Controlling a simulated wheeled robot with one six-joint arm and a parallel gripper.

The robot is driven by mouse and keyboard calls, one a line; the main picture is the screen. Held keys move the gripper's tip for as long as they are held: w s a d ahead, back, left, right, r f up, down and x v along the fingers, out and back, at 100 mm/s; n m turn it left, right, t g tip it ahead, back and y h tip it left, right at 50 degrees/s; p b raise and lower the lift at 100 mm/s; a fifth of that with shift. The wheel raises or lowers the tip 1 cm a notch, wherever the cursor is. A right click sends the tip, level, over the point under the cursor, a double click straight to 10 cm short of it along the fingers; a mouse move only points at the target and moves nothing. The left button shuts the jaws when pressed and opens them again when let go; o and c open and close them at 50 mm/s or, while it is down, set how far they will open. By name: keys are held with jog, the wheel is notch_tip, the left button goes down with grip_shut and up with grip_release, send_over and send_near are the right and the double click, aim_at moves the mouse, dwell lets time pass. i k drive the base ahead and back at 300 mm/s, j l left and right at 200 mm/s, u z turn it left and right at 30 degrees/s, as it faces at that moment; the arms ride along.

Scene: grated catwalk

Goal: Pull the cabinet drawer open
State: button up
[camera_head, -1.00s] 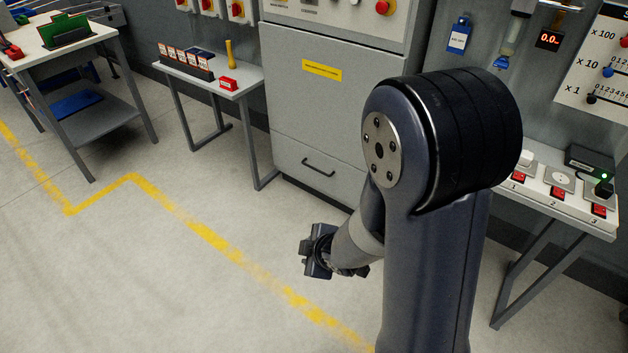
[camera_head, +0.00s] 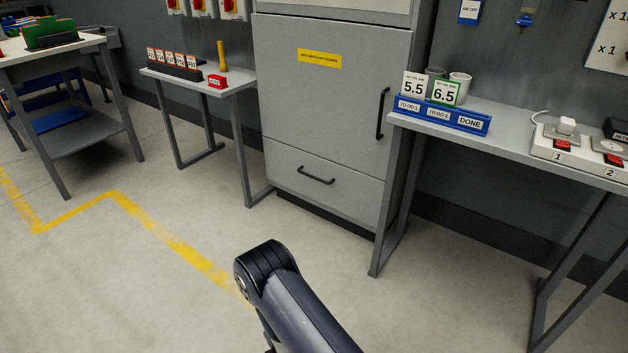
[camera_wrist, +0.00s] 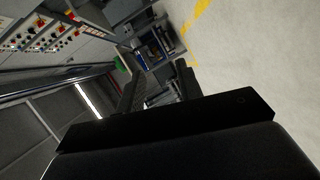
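The grey cabinet (camera_head: 335,110) stands at the centre of the head view, with a tall upper door and a low drawer (camera_head: 350,195) beneath it. The drawer front looks flush and shut. Its black bar handle (camera_head: 316,175) lies horizontal near the top of the drawer front, with nothing touching it. My gripper (camera_wrist: 158,88) shows in the wrist view with its two dark fingers apart and nothing visible between them. It is not clearly seen in the head view, where my arm is low in front of the cabinet. The drawer handle cannot be made out in the wrist view.
A small table (camera_head: 237,84) with a card rack and red box stands left of the cabinet. A bench (camera_head: 510,118) with a blue card tray and sockets stands at right, its leg close to the cabinet. The door has a vertical handle (camera_head: 382,113). Floor in front is clear.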

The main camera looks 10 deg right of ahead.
aim_at(357, 195)
jog(key=i+z, duration=0.2)
jog(key=i, duration=0.3)
jog(key=i+j+z, duration=0.15)
jog(key=i, duration=0.35)
jog(key=i+j+z, duration=0.2)
jog(key=i, duration=0.3)
jog(key=i+j+z, duration=0.2)
jog(key=i, duration=0.25)
jog(key=j, duration=0.1)
